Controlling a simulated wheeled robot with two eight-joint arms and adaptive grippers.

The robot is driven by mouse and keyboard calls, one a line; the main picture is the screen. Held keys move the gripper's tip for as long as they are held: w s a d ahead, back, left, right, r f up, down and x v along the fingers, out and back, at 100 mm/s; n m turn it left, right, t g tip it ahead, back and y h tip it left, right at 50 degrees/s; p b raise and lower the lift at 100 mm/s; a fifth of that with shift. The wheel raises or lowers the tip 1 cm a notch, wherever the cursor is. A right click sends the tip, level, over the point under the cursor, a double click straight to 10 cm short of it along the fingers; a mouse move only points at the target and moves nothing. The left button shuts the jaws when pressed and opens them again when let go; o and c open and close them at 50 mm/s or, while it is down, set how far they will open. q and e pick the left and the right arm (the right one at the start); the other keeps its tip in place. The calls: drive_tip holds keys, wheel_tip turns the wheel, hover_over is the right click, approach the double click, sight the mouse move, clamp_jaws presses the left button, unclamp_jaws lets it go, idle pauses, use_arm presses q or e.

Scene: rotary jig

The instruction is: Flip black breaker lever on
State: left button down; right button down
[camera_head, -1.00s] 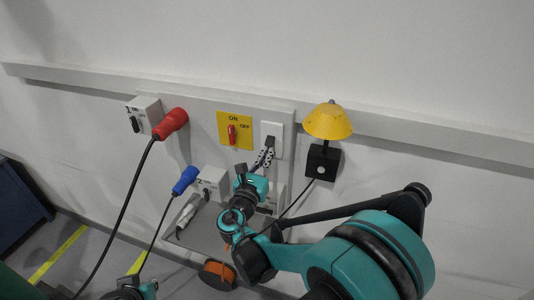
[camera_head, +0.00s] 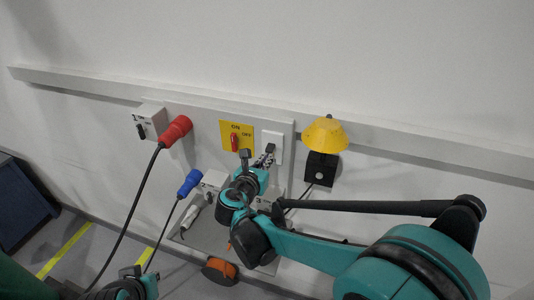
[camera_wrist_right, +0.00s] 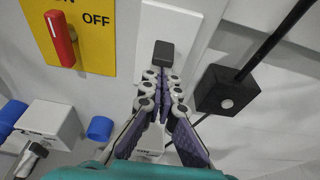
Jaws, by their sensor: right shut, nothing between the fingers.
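The black breaker lever (camera_head: 270,148) is a small dark block on a white wall plate (camera_head: 278,157), right of the yellow ON/OFF panel. In the right wrist view the lever (camera_wrist_right: 164,53) is on the upper part of its plate (camera_wrist_right: 178,22). My right gripper (camera_head: 266,158) is shut, with nothing between its purple fingers. Its fingertips (camera_wrist_right: 161,78) are just below the lever; I cannot tell whether they touch it. The lower part of the plate is hidden behind the fingers. Part of my left arm's end shows at the bottom left of the head view, its fingers unclear.
A red switch (camera_head: 234,142) is on the yellow panel (camera_head: 245,129). A black box (camera_head: 321,169) with a yellow lamp (camera_head: 324,133) is to the right. Red (camera_head: 175,131) and blue (camera_head: 189,183) plugs with cables are to the left. A grey shelf (camera_head: 205,235) is below.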

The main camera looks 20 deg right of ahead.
sight(269, 151)
drive_tip(key=shift+r+g+y+p, duration=0.7)
drive_tip(key=shift+g+p, duration=0.4)
drive_tip(key=shift+p, duration=0.15)
drive_tip(key=shift+r, duration=0.1)
drive_tip(key=shift+s+r+p, duration=0.1)
drive_tip(key=shift+r+p, duration=0.45)
drive_tip(key=shift+r, duration=0.2)
drive_tip(key=shift+r, duration=0.1)
